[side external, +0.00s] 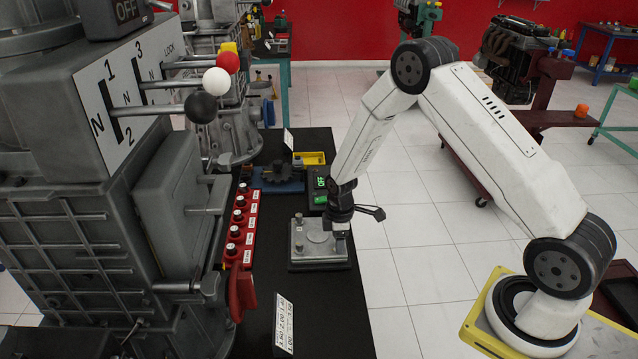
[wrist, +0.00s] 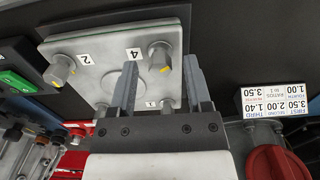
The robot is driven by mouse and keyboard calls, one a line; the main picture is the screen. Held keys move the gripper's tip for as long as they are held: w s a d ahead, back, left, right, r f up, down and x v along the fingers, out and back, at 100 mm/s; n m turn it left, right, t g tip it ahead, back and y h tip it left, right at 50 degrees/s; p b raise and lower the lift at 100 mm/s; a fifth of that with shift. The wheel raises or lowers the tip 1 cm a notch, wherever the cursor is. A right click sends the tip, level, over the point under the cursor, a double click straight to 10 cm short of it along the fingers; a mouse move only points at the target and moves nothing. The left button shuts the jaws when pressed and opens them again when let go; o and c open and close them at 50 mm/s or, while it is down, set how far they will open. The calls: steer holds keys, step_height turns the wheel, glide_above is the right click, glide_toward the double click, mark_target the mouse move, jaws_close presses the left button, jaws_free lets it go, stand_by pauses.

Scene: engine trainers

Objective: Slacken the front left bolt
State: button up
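A grey metal plate (side external: 318,262) with a round central boss and upright corner bolts lies on the black bench top. The wrist view shows the plate (wrist: 100,38) with number labels. One bolt (wrist: 60,71) stands by label 2, and another (wrist: 160,58) by label 4. I cannot tell which bolt is the front left one. My gripper (wrist: 161,62) is open, its fingers apart, with the label 4 bolt between them in the picture. In the side view, my gripper (side external: 342,228) points down over the plate's right side; contact is unclear.
A switch box with a green OFF display (side external: 319,183) stands behind the plate. A red strip of black knobs (side external: 241,220) and a large grey machine (side external: 85,230) stand left. A ratio card (side external: 284,324) stands in front. The bench's right edge is close to the plate.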

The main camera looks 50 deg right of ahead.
steer(key=shift+r, duration=0.15)
steer(key=shift+r, duration=3.75)
steer(key=shift+s+a+r+m, duration=0.25)
steer(key=shift+a+r+m, duration=0.05)
steer(key=shift+r, duration=0.2)
steer(key=s+a+r+m+t, duration=0.1)
steer(key=s+a+r+m, duration=0.2)
steer(key=s, duration=0.4)
steer(key=s+a+r+m+t, duration=0.1)
steer(key=s+a+r+m, duration=0.3)
steer(key=s+r+m, duration=0.1)
steer(key=shift+s+a+r+m+t, duration=0.3)
steer(key=shift+s+r, duration=0.5)
steer(key=shift+s, duration=0.45)
